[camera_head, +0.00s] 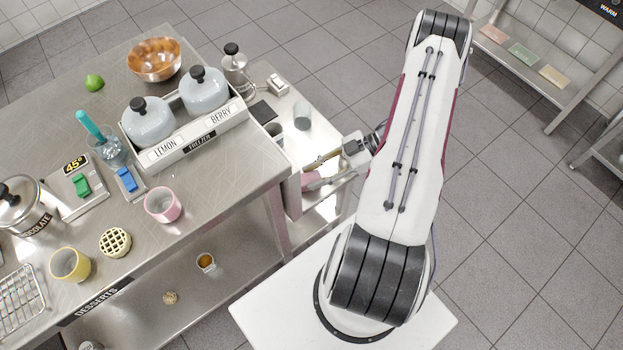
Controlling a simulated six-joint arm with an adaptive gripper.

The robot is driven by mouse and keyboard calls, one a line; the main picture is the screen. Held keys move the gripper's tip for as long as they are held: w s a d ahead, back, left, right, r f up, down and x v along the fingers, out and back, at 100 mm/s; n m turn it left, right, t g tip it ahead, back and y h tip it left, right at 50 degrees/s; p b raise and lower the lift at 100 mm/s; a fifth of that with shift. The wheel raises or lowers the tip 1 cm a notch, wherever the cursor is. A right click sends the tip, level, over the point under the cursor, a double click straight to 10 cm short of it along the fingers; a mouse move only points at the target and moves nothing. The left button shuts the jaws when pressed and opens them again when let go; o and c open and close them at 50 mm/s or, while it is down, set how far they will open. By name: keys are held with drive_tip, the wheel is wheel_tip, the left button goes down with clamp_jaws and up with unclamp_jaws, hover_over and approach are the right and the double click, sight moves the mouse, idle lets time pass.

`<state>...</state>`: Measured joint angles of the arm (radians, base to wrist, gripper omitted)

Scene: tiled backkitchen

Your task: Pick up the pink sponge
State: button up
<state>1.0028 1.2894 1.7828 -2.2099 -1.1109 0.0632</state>
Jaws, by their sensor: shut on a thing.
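My gripper (314,174) is to the right of the steel table's right end, with its fingers pointing left. It is shut on the pink sponge (311,179), which shows as a small pink patch between and below the fingers. The fingers and the table corner hide part of the sponge. I cannot tell whether its underside touches the lower surface (326,204) beneath it.
The steel table (215,180) stands close left of my gripper. Near its end are the white freezer box (195,143) with lidded pots, a dark flat item (263,112) and a grey cup (302,115). A pink cup (162,205) stands further left. Floor is open at right.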

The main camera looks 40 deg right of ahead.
sight(315, 176)
drive_tip(key=shift+r, duration=0.1)
wheel_tip(315, 176, up, 10)
idle(0.9)
